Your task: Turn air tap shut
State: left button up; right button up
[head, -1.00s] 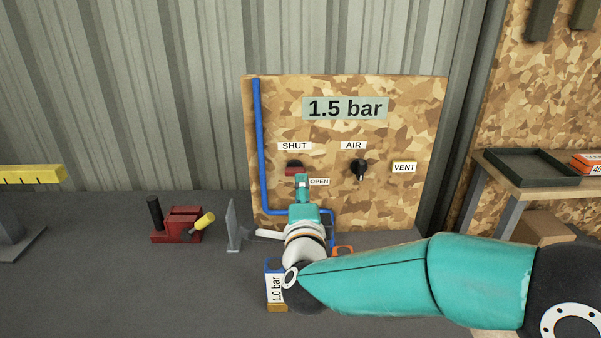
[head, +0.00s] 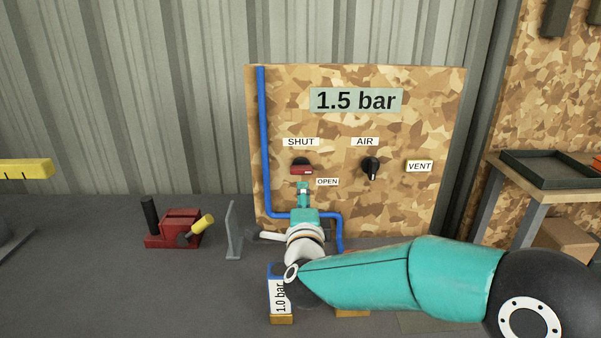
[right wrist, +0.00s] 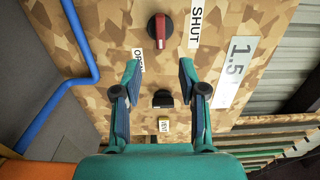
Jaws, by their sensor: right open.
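The tap with a red handle (head: 302,170) is on the chipboard panel (head: 420,120), between the SHUT label (head: 300,142) and the OPEN label (head: 327,182). Its handle lies about level, pointing right towards the OPEN side. It also shows in the right wrist view (right wrist: 166,30). A black knob (head: 371,168) sits under the AIR label (head: 365,142), left of the VENT label (head: 419,166). My right gripper (head: 303,187) is just below the red handle in the head view. In the right wrist view it is open and empty (right wrist: 159,72), facing the panel, apart from the handle.
A blue pipe (head: 262,130) runs down the panel's left side. A display (head: 356,100) reads 1.5 bar. A block marked 1.0 bar (head: 279,295) stands below my right wrist. A red vice-like tool (head: 178,228) and a grey upright plate (head: 232,230) stand on the left.

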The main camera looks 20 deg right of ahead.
aim_at(301, 173)
jog(key=p+x, duration=0.2)
jog(key=x, duration=1)
jog(key=shift+w+f, duration=0.1)
jog(key=shift+w, duration=0.1)
grip_shut()
